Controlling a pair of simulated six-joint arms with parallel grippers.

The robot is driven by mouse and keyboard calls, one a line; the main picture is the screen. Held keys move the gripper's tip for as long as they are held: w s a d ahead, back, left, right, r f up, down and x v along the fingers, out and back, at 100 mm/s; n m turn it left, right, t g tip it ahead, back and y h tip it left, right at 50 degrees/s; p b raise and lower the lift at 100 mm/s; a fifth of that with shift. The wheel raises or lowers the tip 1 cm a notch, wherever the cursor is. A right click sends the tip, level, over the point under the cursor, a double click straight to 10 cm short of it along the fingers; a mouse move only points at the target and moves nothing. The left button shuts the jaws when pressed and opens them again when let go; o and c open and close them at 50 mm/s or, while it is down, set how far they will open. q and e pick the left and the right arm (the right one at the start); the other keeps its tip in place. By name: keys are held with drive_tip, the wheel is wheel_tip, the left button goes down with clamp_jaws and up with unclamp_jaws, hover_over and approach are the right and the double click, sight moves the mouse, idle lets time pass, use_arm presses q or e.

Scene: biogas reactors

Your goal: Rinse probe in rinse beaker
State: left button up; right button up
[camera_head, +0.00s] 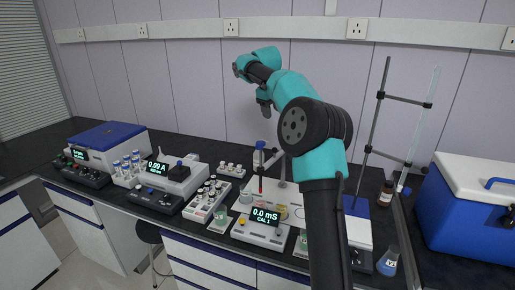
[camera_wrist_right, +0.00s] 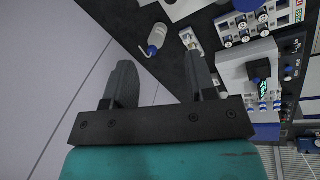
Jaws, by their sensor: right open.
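My right gripper (camera_head: 264,104) is raised in front of the wall, above the bench, apart from everything. In the right wrist view its two fingers (camera_wrist_right: 160,72) are spread with nothing between them. A slim probe with a dark red body (camera_head: 261,185) stands upright behind the conductivity meter (camera_head: 262,228), which reads 0.0 mS, CAL 1. Small beakers with greenish contents stand beside the meter, one at its left (camera_head: 219,219) and another at its right, partly hidden by my arm. I cannot tell which one is the rinse beaker. My left gripper is not in view.
A vial rack (camera_head: 207,200) is left of the meter. A tall stand (camera_head: 376,120), a flask (camera_head: 388,262) and a blue cooler (camera_head: 465,205) are at right.

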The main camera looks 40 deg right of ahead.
drive_tip(key=shift+a+r+y, duration=0.3)
drive_tip(key=shift+a+r, duration=0.05)
drive_tip(key=shift+a, duration=0.35)
drive_tip(key=shift+s, duration=0.1)
drive_tip(key=d+f, duration=0.1)
drive_tip(key=f, duration=0.4)
drive_tip(key=d+f, duration=0.1)
drive_tip(key=f, duration=0.5)
drive_tip(key=d+f, duration=0.1)
drive_tip(key=f, duration=0.5)
drive_tip(key=shift+d+f, duration=0.1)
drive_tip(key=shift+d, duration=0.05)
drive_tip(key=shift+c, duration=0.3)
clamp_jaws()
